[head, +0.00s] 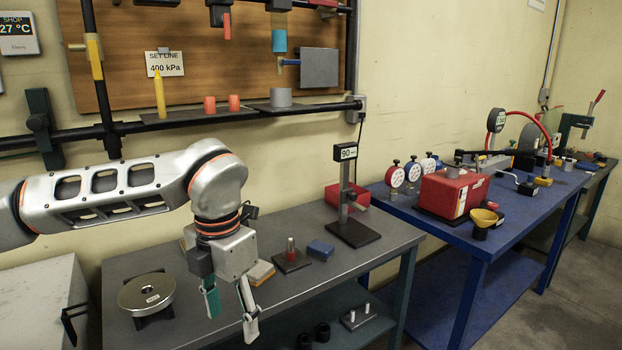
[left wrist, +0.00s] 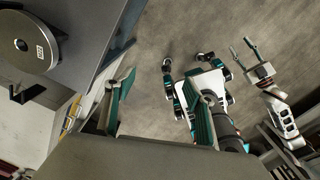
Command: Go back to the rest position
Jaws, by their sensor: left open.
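My left gripper (head: 231,318) hangs fingers-down over the front of the grey bench (head: 310,265), with its two teal and silver fingers spread and nothing between them. It also shows in the left wrist view (left wrist: 160,92), open over bare floor. My right gripper (left wrist: 244,50) shows at the upper right of the left wrist view, its fingers apart and empty. The right arm is not seen in the head view.
A round metal disc on a black stand (head: 147,294) is left of my left gripper. A wall shelf (head: 245,110) runs behind.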

